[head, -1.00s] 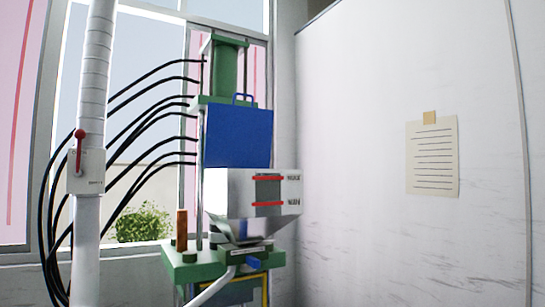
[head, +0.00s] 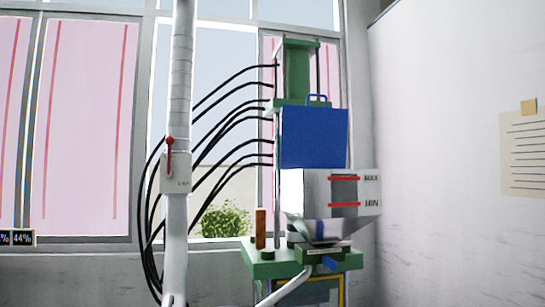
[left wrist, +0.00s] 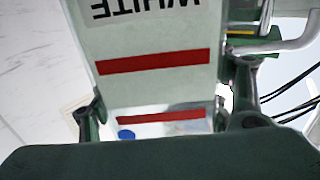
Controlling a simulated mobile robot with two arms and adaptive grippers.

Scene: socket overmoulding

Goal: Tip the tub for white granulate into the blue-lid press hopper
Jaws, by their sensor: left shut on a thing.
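The press hopper (head: 318,188) is a grey metal box with a sloped lower part and a window with two red lines marked MAX and MIN. Its blue lid (head: 314,138) stands upright above it, handle at the top, apparently open. The tub for white granulate (left wrist: 150,86) fills the left wrist view, pale, with red bands and the word WHITE upside down. My left gripper (left wrist: 168,104) is shut on the tub, a dark green finger at each side. The tub's contents cannot be made out. Neither gripper nor the tub shows in the head view.
The green press (head: 300,75) carries the hopper, with black hoses (head: 225,110) on its left. A white vertical pipe (head: 181,90) with a red lever (head: 169,155) stands left of it. A white wall (head: 440,150) with a pinned note (head: 525,155) is at right.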

